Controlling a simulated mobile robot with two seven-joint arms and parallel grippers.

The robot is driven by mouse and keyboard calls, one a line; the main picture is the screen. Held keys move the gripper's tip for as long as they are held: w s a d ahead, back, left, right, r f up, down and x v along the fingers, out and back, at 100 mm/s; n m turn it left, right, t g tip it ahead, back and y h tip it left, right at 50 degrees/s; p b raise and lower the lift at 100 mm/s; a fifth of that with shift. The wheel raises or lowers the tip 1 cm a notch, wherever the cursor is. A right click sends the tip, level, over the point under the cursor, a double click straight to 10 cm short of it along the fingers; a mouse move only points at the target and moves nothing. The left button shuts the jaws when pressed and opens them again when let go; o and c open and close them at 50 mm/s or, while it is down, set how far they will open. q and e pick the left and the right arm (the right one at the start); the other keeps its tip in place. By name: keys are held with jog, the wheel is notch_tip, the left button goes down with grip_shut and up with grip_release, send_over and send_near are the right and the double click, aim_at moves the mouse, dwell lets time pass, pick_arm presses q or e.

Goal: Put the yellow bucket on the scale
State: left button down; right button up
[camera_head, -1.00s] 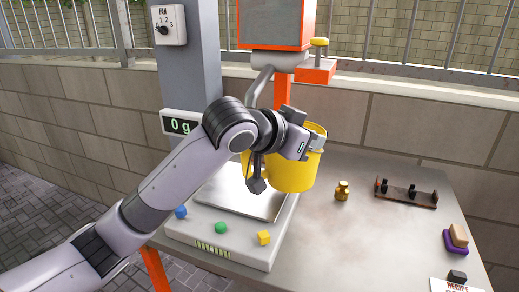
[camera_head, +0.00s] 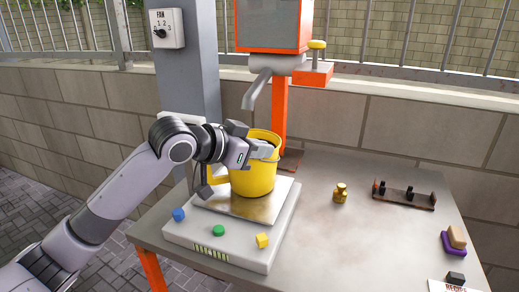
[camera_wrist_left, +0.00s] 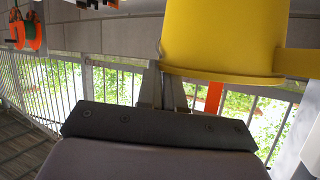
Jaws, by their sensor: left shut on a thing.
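The yellow bucket (camera_head: 254,178) is upright over the metal plate of the scale (camera_head: 225,238), towards its back right part. I cannot tell whether its base touches the plate or hangs just above it. My left gripper (camera_head: 262,148) is shut on the bucket at its upper rim. In the left wrist view the bucket (camera_wrist_left: 225,40) fills the top right, next to the fingers (camera_wrist_left: 165,92). My right gripper is not in view.
A brass weight (camera_head: 340,193) and a dark rack (camera_head: 404,195) stand on the table (camera_head: 340,250) to the right. An orange post (camera_head: 279,115) rises behind.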

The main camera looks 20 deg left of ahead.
pick_arm(q)
jog(key=c, duration=1.2)
grip_release()
jog(key=shift+f, duration=0.1)
jog(key=v, duration=1.2)
jog(key=shift+a, duration=0.1)
